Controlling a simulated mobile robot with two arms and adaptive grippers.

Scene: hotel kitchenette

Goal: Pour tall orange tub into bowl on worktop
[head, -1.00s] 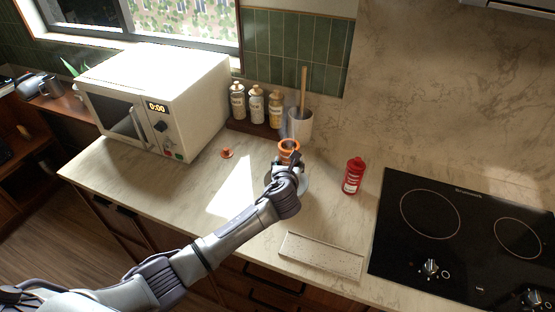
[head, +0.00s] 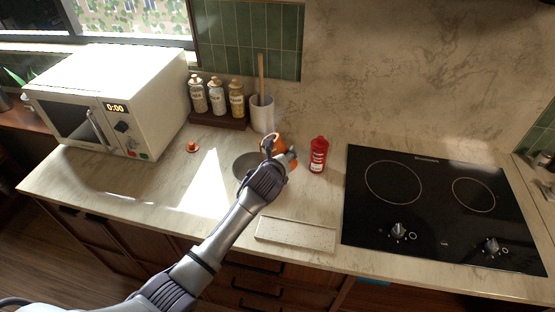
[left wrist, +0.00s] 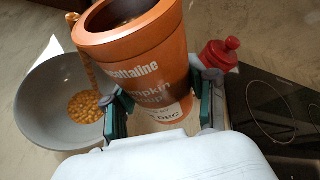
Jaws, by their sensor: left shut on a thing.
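The tall orange tub (head: 280,142) is tilted over the grey bowl (head: 243,165) on the worktop. In the left wrist view the tub (left wrist: 140,60) shows white lettering and a dark open mouth, and the bowl (left wrist: 45,95) is at the left with a small heap of orange-yellow pieces (left wrist: 92,107) inside. A thin orange-brown stream (left wrist: 86,55) runs from the tub's rim down toward the bowl. My left gripper (left wrist: 163,105) is shut around the tub's sides; in the head view it (head: 278,160) partly hides tub and bowl. My right gripper is not in view.
A red bottle (head: 318,155) stands just right of the tub. A small orange lid-like piece (head: 192,147) lies left of the bowl. Behind are bottles on a rack (head: 217,120) and a utensil pot (head: 262,114). A pale slab (head: 295,234) lies in front; the hob (head: 440,210) is right.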

